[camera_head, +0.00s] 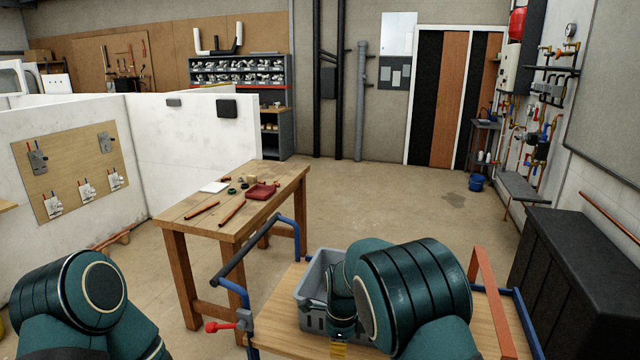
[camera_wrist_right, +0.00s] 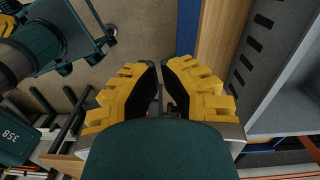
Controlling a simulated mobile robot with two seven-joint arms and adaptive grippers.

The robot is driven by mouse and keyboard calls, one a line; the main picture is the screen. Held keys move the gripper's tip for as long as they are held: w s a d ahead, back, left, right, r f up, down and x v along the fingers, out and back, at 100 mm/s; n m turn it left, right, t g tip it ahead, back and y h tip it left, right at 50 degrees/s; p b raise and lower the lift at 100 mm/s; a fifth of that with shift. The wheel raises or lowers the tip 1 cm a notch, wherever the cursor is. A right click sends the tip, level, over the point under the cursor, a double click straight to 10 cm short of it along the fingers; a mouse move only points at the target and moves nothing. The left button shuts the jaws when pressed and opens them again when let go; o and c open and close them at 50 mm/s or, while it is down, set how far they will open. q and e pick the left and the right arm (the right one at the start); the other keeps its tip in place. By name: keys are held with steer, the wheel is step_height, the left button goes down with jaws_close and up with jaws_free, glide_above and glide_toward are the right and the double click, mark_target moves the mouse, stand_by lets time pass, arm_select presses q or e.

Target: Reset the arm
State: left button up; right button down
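My right arm reaches down over the wooden-topped cart (camera_head: 276,310) in the head view. Only a small yellow part of my right gripper (camera_head: 339,348) shows there, low in front of the grey crate (camera_head: 315,322). In the right wrist view the yellow fingers of my right gripper (camera_wrist_right: 159,66) come close together, with a thin gap between their black pads. I see no object held between them. My left arm (camera_head: 85,295) shows at the lower left of the head view, but its gripper is out of view.
A wooden workbench (camera_head: 270,172) with a red tray (camera_head: 261,191) and copper pipe pieces stands ahead. A white partition (camera_head: 185,140) is at left. A dark cabinet (camera_head: 570,275) is at right. The floor (camera_head: 390,190) beyond the cart is clear.

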steer(key=s+d+f+n+y+b, duration=0.1)
steer(key=s+d+f+n, duration=0.2)
steer(key=f, duration=0.4)
steer(key=s+d+f+n+b, duration=0.1)
steer(key=s+d+f+n, duration=0.25)
steer(key=f, duration=0.25)
arm_select(q)
steer(key=f, duration=0.1)
steer(key=f+b, duration=0.1)
steer(key=f, duration=0.1)
steer(key=f+b, duration=0.1)
steer(key=f, duration=0.1)
steer(key=shift+w+d, duration=0.2)
steer(key=shift+w, duration=0.1)
arm_select(e)
steer(key=s+f+n+t+y, duration=0.1)
steer(key=s+f+n, duration=0.1)
steer(key=s+n, duration=0.3)
steer(key=s+f+n+t+y, duration=0.1)
steer(key=s+f+n, duration=0.2)
steer(key=s+n, duration=0.3)
steer(key=s, duration=0.4)
steer(key=shift+s+a+y, duration=0.3)
steer(key=shift+s, duration=0.05)
steer(key=shift+n, duration=0.25)
